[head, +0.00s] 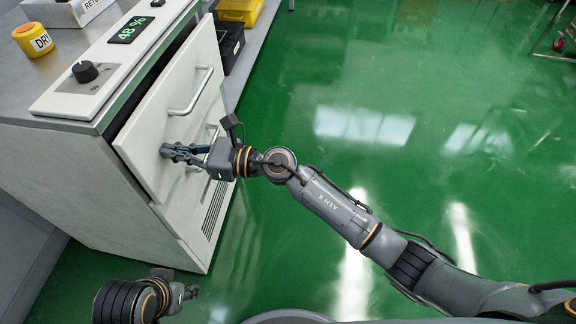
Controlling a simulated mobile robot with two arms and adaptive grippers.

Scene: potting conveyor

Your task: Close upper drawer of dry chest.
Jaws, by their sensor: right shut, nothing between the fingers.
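The dry chest (75,165) is a white cabinet with a grey top at the left of the head view. Its upper drawer (160,105) stands a little out, with a dark gap between its white front and the chest body. A bar handle (192,93) sits on that front. My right gripper (168,152) is shut and empty, at the lower left part of the drawer front. Whether it touches the front I cannot tell. My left gripper (188,293) is low at the bottom left, apart from the chest; its fingers are too small to read.
A second handle (212,134) shows below, partly behind my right gripper. On the chest top are a control panel with a black knob (85,71), a "48 %" display (130,30) and a yellow "DRY" pot (32,39). Black and yellow bins (240,10) stand behind.

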